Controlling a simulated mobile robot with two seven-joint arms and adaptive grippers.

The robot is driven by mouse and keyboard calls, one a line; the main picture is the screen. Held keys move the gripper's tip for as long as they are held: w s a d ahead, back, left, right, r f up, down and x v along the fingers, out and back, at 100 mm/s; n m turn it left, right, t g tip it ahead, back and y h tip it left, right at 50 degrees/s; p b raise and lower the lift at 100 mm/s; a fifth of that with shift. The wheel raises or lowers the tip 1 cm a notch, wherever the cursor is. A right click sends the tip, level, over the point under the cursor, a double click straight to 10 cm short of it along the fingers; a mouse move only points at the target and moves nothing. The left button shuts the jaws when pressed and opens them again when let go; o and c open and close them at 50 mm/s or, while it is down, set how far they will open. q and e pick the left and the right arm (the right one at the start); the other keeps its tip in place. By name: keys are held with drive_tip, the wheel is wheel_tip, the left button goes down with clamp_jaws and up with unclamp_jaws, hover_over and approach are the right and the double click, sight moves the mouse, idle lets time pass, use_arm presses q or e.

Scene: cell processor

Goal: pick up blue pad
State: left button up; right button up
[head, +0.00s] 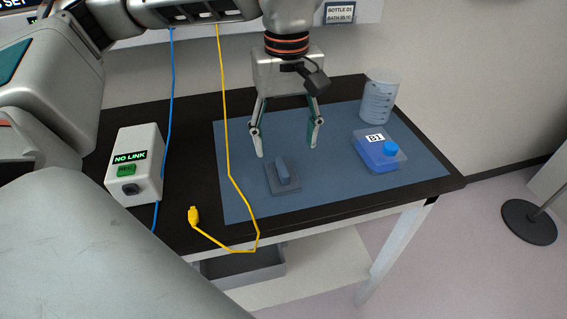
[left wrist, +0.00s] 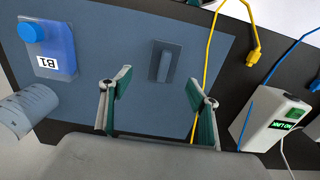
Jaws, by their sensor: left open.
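The blue pad (head: 284,181) is a small blue-grey square plate with a raised bar handle on top. It lies flat on the blue mat (head: 330,185) on the dark table. In the left wrist view the pad (left wrist: 164,62) shows just beyond the fingertips, roughly centred between them. My left gripper (head: 287,151) points down, open and empty, above the mat and slightly behind the pad. Its fingers are apart from the pad; the left wrist view shows the open gripper (left wrist: 158,84) too. My right gripper is not in view.
A NO LINK box (head: 135,170) stands at the left. The mat around the pad is clear.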

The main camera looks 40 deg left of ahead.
sight(283, 165)
use_arm(q)
drive_tip(key=f, duration=0.2)
drive_tip(key=shift+s+f, duration=0.2)
drive_tip(key=shift+f, duration=0.1)
drive_tip(key=f, duration=0.4)
drive_tip(key=shift+s+a+b, duration=0.2)
drive_tip(key=shift+b, duration=0.2)
drive_tip(key=shift+w+f, duration=0.1)
drive_tip(key=shift+f, duration=0.35)
drive_tip(key=shift+r, duration=0.1)
drive_tip(key=shift+c, duration=1.2)
drive_tip(key=c, duration=0.9)
drive_tip(key=shift+c, duration=0.2)
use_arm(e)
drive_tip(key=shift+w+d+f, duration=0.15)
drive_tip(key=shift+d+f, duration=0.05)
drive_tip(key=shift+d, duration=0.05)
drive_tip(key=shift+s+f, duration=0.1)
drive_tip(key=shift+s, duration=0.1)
